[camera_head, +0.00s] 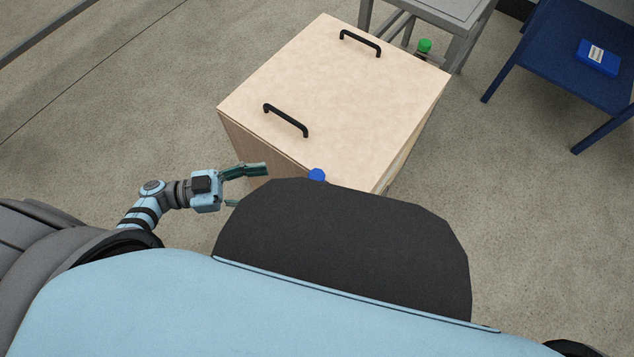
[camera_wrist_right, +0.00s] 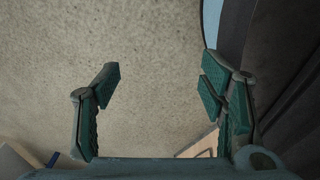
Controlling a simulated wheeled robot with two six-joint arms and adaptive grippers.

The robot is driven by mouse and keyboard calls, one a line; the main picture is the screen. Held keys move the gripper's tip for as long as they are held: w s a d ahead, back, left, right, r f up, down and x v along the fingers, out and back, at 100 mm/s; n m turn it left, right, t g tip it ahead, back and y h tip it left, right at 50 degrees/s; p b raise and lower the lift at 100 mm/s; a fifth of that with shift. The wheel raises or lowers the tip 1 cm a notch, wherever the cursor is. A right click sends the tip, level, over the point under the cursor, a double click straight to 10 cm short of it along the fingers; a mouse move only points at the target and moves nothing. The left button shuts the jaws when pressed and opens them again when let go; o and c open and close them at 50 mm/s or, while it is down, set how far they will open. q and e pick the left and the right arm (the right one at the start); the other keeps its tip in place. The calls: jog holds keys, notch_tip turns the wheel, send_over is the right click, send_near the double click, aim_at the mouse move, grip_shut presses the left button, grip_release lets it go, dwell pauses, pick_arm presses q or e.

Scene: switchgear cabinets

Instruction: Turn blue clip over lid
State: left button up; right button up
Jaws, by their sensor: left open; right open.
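The wooden box lid (camera_head: 355,85) is a pale board with two black handles, lying flat on top of a wooden box. The blue clip (camera_head: 317,175) shows at the box's near edge, partly hidden behind my own dark body part. My left gripper (camera_head: 256,187) is open and empty, just left of the box's near left side and left of the clip. My right gripper (camera_wrist_right: 160,95) is open and empty in the right wrist view, with bare floor between its fingers. The right gripper is not visible in the head view.
A grey table (camera_head: 445,12) stands behind the box, with a green-capped object (camera_head: 424,46) beside it. A blue table (camera_head: 560,60) at the right carries a blue packet (camera_head: 598,57). The speckled floor left of the box is free.

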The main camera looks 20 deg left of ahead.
aim_at(316, 175)
pick_arm(q)
jog(key=x, duration=1.3)
jog(key=shift+w+d+r, duration=0.1)
jog(key=shift+w+r, duration=0.05)
jog(key=shift+r, duration=0.05)
grip_shut()
